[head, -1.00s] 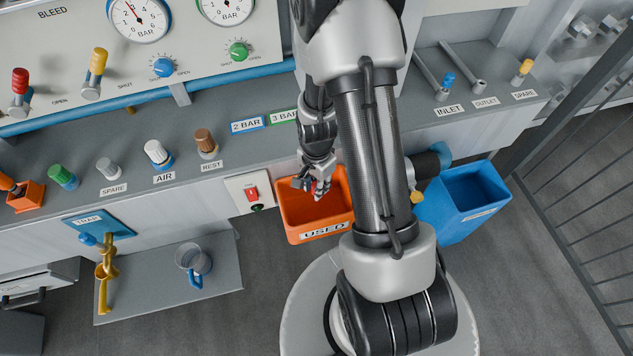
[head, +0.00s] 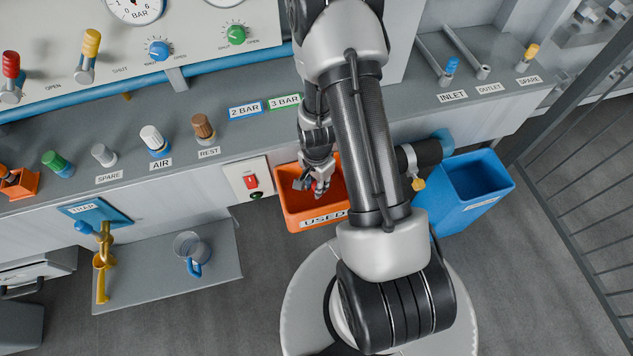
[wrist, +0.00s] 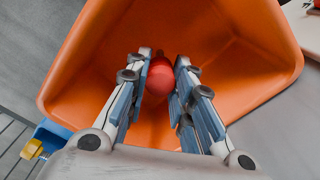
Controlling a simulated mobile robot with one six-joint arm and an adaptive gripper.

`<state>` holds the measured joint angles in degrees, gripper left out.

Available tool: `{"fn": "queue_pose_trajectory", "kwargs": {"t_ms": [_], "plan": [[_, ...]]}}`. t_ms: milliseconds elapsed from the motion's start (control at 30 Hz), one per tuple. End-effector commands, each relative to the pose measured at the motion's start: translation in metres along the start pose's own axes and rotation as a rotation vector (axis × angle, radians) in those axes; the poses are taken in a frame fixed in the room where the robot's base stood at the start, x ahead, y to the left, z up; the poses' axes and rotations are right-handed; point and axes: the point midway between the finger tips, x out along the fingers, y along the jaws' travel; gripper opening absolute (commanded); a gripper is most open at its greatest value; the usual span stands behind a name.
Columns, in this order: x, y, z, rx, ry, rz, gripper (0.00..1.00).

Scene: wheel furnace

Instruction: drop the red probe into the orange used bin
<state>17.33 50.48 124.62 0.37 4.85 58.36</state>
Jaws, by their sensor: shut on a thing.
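The orange used bin (head: 292,212) hangs at the front of the bench, with a USED label on its front. It also fills much of the wrist view (wrist: 100,55). My gripper (head: 318,190) points down over the bin's opening. In the wrist view my gripper (wrist: 163,82) is shut on the red probe (wrist: 159,76), whose rounded red end shows between the fingertips with the bin's inside behind it. In the head view the probe is too small to make out clearly.
A blue bin (head: 468,190) stands to the right of the orange bin. A shelf with a clear jug (head: 192,252) lies farther left. A railing (head: 575,190) runs along the right.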

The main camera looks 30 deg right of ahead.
Motion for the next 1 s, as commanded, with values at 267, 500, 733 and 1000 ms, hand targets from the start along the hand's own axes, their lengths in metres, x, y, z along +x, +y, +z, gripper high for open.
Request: {"fn": "queue_pose_trajectory", "kwargs": {"t_ms": [267,500,733,1000], "plan": [[0.001,0.000,0.000,0.000,0.000,0.000,0.00],[0.005,0.000,0.000,0.000,0.000,0.001,0.00],[0.010,0.000,0.000,0.000,-0.001,0.001,0.00],[0.012,0.000,0.000,0.000,0.000,0.000,0.32]]}}
